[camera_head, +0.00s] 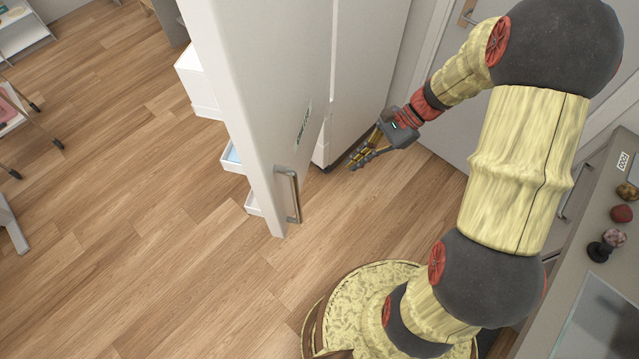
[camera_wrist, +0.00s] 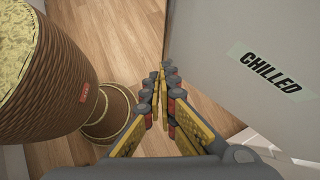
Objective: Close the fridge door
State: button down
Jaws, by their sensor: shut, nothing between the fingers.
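The fridge door (camera_head: 268,95) is a tall light grey panel that stands swung open, out from the fridge body (camera_head: 365,75). It has a metal bar handle (camera_head: 289,195) near its free edge and a label on its face. In the wrist view the door (camera_wrist: 225,40) fills the right side, and its label (camera_wrist: 271,72) reads CHILLED. My gripper (camera_head: 358,163) is shut and empty, to the right of the door on its labelled side. In the wrist view my fingertips (camera_wrist: 162,72) point along the door face. I cannot tell whether they touch it.
White door bins (camera_head: 235,157) stick out on the door's far side. A counter (camera_head: 590,240) with several small round items stands at the right. Open wooden floor (camera_head: 130,200) lies to the left. A cart (camera_head: 25,120) and white shelf (camera_head: 22,30) stand at the far left.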

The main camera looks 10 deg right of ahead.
jog(key=a+f+m, duration=0.1)
jog(key=a+f, duration=0.4)
jog(key=a, duration=0.7)
jog(key=shift+s+f+b, duration=0.2)
jog(key=shift+s+b, duration=0.1)
jog(key=shift+a, duration=0.2)
